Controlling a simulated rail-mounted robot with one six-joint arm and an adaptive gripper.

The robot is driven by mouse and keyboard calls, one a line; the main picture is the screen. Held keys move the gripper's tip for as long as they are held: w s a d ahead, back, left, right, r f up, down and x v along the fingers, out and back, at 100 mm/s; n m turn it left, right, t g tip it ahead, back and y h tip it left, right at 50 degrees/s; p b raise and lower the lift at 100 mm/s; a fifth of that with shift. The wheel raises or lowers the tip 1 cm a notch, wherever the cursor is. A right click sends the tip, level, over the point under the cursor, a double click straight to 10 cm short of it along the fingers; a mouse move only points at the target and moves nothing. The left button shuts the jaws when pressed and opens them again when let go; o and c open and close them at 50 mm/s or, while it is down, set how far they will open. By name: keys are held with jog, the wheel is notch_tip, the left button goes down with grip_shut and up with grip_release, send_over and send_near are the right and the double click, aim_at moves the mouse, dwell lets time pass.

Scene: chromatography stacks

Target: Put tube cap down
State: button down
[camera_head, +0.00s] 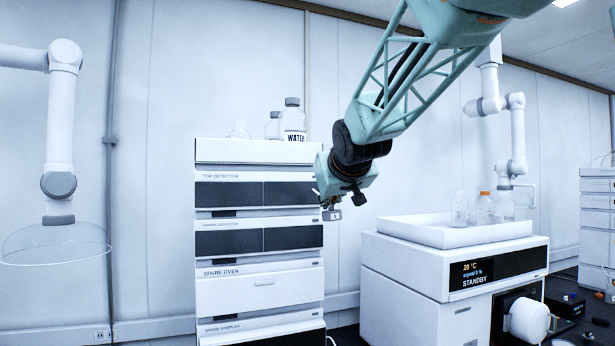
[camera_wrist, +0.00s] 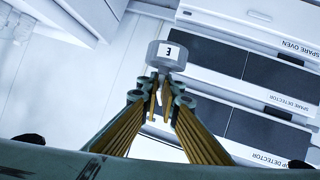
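The tube cap (camera_wrist: 166,60) is a short grey cylinder with a white label and a dark mark that reads like an E or a 3. In the wrist view it sits at the tips of my gripper (camera_wrist: 163,95), whose yellow-sided fingers come together on its lower part. In the head view the small grey cap (camera_head: 331,214) hangs below my gripper (camera_head: 329,203), in mid-air in front of the right side of the instrument stack. No tube shows in the gripper.
A chromatography stack (camera_head: 260,257) stands behind the gripper, with bottles (camera_head: 292,120) on top. To the right, a white instrument reading STANDBY (camera_head: 440,290) carries a tray (camera_head: 455,238) with several bottles. An extraction hood (camera_head: 55,243) hangs at left.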

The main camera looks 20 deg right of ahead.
jog(key=s+d+f+m+h+b, duration=0.1)
jog(key=s+d+f+b, duration=0.1)
jog(key=s+d+f, duration=0.5)
jog(key=s+d+f+m+g+h+b, duration=0.1)
jog(key=s+d+f+m+h+b, duration=0.1)
jog(key=s+d+f, duration=0.5)
jog(key=s+d+f+m+g+h+b, duration=0.1)
jog(key=s+d+f, duration=0.5)
jog(key=d+f, duration=0.7)
notch_tip(320, 180, down, 9)
jog(key=shift+s+d+r+m+h+b, duration=0.2)
jog(key=shift+s+m+h+b, duration=0.25)
jog(key=shift+b, duration=0.8)
